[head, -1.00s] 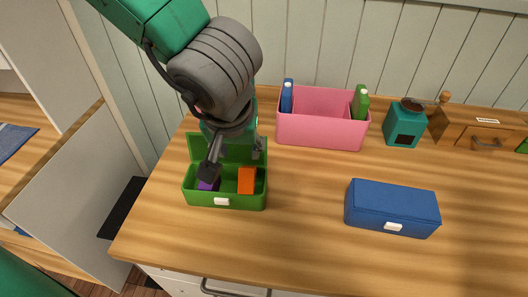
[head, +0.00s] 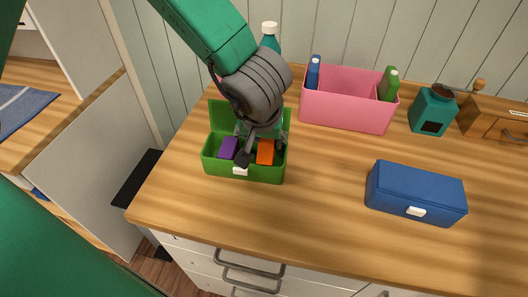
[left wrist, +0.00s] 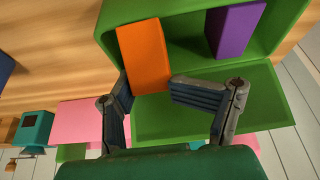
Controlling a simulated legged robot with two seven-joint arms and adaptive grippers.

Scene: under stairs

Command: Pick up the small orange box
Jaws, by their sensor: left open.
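The small orange box (head: 265,152) stands inside the open green box (head: 240,177), in its right part. A purple box (head: 228,147) is beside it on the left. My left gripper (head: 262,152) reaches down into the green box from above. In the left wrist view, the fingers (left wrist: 150,90) are open, and the near end of the orange box (left wrist: 145,55) lies between the fingertips. The purple box (left wrist: 234,30) is off to the right there. I cannot tell whether a finger touches the orange box. My right gripper is not in view.
A pink bin (head: 345,112) with a blue and a green bottle stands behind to the right. A closed blue box (head: 416,192) lies at the right front. A teal grinder (head: 433,112) and a wooden drawer box (head: 497,122) stand further right. The counter between is clear.

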